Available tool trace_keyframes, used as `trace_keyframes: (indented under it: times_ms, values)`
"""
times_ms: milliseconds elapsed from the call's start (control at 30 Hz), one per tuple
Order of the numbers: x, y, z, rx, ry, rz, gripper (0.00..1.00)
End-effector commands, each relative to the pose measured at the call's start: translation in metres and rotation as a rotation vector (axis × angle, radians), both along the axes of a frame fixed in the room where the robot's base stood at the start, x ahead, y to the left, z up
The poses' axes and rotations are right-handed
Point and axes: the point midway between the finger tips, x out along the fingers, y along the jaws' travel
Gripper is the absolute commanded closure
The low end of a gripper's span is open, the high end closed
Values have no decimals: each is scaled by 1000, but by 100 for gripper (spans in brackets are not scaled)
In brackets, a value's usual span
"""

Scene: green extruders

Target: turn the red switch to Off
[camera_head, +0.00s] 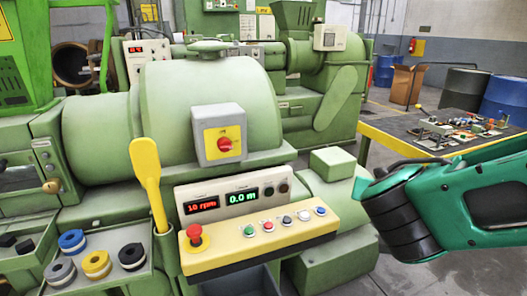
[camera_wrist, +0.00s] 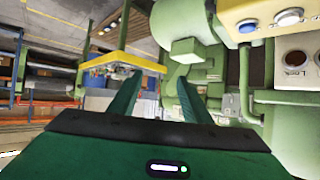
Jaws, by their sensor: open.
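The red switch (camera_head: 225,145) is a round knob on a yellow plate in a grey box, on the front of the green extruder (camera_head: 212,95). It shows in the head view only; its markings are too small to read. In the head view my green arm comes in from the right, and the gripper's fingers are not visible there. In the wrist view my gripper (camera_wrist: 158,85) has its two green fingers spread apart with nothing between them. It is away from the switch, to the right of the machine.
A yellow control panel (camera_head: 258,243) with a red mushroom button (camera_head: 194,235) and several small buttons sits below the switch. A yellow paddle-shaped handle (camera_head: 150,185) stands left of it. A yellow-edged table (camera_head: 400,146) with parts stands at the right.

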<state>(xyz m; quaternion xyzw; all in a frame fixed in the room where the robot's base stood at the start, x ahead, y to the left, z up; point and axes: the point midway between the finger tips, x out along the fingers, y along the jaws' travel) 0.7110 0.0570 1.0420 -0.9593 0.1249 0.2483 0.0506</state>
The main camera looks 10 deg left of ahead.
Motion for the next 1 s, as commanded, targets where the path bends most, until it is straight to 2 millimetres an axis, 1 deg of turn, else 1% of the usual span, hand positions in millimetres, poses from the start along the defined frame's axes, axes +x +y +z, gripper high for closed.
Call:
trace_keyframes:
  times_ms: [33,67,100,167,200,267,300,367,400,500,600,667,733,867,1000]
  values:
    - [1,35,7,3,-53,65,56]
    - [0,53,12,10,-86,98,56]
    - [-1,77,20,20,-131,144,56]
    - [-7,115,31,39,-196,217,56]
    - [-13,141,37,54,-237,269,56]
    - [-26,178,48,80,-296,345,56]
    - [-36,201,55,97,-331,395,56]
    - [-52,233,63,124,-377,466,56]
    - [-63,252,68,141,-403,511,56]
    - [-88,288,78,180,-452,601,56]
    - [-106,310,84,204,-480,657,56]
    - [-112,317,87,214,-491,678,56]
    - [-114,322,88,219,-497,689,56]
    - [-104,328,88,221,-498,689,56]
    - [-84,338,88,221,-498,686,56]
